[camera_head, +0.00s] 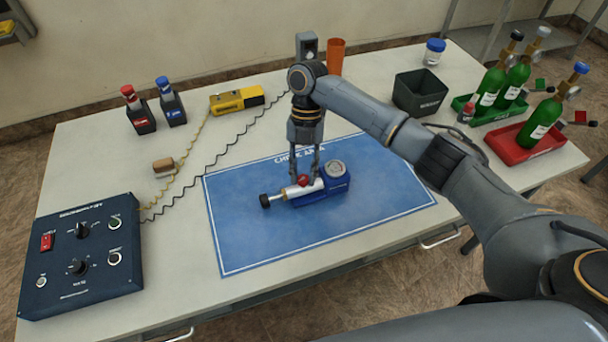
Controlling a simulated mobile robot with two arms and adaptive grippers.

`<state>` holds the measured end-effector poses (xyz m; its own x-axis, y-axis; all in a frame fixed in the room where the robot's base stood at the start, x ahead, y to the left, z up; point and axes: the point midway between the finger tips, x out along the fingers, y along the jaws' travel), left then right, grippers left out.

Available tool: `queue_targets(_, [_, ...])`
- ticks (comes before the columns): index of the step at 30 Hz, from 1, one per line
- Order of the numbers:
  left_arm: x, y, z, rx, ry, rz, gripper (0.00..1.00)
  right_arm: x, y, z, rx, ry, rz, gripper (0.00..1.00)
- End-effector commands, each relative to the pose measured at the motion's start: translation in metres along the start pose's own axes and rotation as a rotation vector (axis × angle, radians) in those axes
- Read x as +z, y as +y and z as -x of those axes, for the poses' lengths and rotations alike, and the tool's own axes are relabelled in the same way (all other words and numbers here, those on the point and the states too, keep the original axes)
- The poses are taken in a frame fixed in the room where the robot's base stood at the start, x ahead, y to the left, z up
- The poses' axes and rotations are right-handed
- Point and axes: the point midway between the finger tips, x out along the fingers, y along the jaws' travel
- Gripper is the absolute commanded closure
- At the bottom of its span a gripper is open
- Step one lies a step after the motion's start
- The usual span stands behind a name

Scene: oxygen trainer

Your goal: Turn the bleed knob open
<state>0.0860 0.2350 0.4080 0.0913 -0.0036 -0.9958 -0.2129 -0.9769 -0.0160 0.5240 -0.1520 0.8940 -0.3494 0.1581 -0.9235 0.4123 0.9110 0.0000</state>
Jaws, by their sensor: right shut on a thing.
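A blue and silver valve device (337,187) with a round gauge on top lies on the blue mat (240,240). A black knob (265,201) sticks out at its left end. A small red knob (304,180) stands on its silver part; I take it for the bleed knob. My right gripper (304,177) points down from above, shut on the red knob with one finger on each side. The fingers partly cover the knob, and its turn position cannot be read. My left gripper is not in view.
A dark control box (82,258) stands at left, with cables running back. A yellow device (237,100), an orange cup (336,56) and a dark bin (419,93) stand behind. Green bottles sit near a red tray (528,150) at right. The mat's front is clear.

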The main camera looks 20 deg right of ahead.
Motion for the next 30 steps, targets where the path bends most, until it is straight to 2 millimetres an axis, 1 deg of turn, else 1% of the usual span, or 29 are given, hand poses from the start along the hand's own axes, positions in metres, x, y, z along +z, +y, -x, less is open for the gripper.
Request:
queue_targets(1, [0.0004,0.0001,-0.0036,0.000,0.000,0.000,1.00,0.0009,0.0008,-0.0016,-0.012,-0.002,0.028,1.00])
queue_targets(6, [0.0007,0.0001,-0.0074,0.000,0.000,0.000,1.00,0.0004,0.0013,-0.0009,-0.045,-0.001,0.110,1.00])
queue_targets(12, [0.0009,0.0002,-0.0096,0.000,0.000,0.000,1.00,0.0003,0.0010,-0.0007,-0.068,-0.001,0.162,1.00])
queue_targets(28, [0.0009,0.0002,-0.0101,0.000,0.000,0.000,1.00,0.0001,0.0010,-0.0006,-0.076,-0.001,0.181,1.00])
queue_targets(29, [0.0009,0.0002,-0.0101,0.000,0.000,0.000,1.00,0.0001,0.0010,-0.0006,-0.076,-0.001,0.181,0.69])
queue_targets(30, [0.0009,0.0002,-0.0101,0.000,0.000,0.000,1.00,0.0001,0.0010,-0.0006,-0.076,-0.001,0.181,0.61])
